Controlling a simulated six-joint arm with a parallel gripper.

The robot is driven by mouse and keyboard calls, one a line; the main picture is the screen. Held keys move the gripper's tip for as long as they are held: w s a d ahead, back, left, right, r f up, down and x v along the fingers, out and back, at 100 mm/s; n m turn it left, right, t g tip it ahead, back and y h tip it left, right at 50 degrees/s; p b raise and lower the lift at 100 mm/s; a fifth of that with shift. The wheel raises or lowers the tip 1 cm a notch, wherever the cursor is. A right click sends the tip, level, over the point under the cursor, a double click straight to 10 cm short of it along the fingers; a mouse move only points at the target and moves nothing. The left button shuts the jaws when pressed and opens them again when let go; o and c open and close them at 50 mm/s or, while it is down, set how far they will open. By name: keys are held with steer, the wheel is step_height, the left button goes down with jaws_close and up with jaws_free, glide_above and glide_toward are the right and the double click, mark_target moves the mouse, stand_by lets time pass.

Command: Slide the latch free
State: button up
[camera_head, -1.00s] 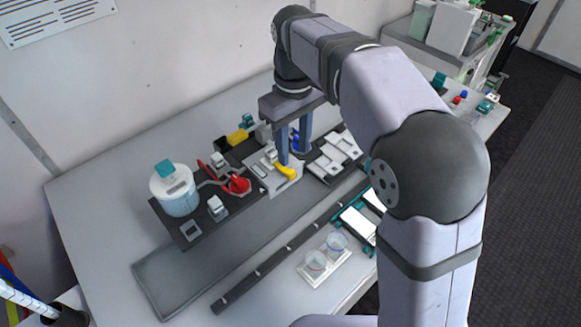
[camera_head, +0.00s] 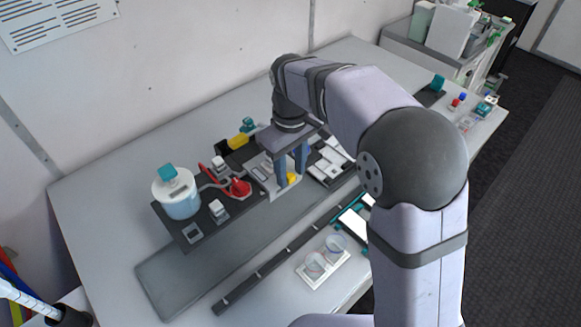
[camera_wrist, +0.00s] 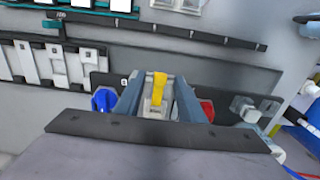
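A yellow handle (camera_head: 292,179), which seems to be the latch, sits on a light grey plate (camera_head: 268,180) in the middle of the dark equipment base. In the wrist view the yellow handle (camera_wrist: 158,86) stands above a pale block between my two blue-grey fingers. My gripper (camera_head: 291,182) is low over the plate and points down; it also shows in the wrist view (camera_wrist: 159,82). Its fingers are apart, one on each side of the handle, with a visible gap on both sides. The fingers partly hide the handle and plate in the head view.
A red knob (camera_head: 238,188) and a white-lidded container (camera_head: 178,198) stand left of the plate. A blue knob (camera_wrist: 104,99) is close beside one finger in the wrist view. White switch modules (camera_head: 328,160) lie to the right. The grey mat in front (camera_head: 190,265) is clear.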

steer(key=shift+f, duration=0.15)
steer(key=shift+c, duration=0.2)
jaws_close()
steer(key=shift+s+d, duration=0.65)
steer(key=shift+o, duration=0.2)
jaws_free()
steer(key=shift+b, duration=0.3)
step_height(320, 180, up, 7)
steer(key=b, duration=0.1)
steer(key=shift+r+b, duration=0.2)
steer(key=shift+b, duration=0.1)
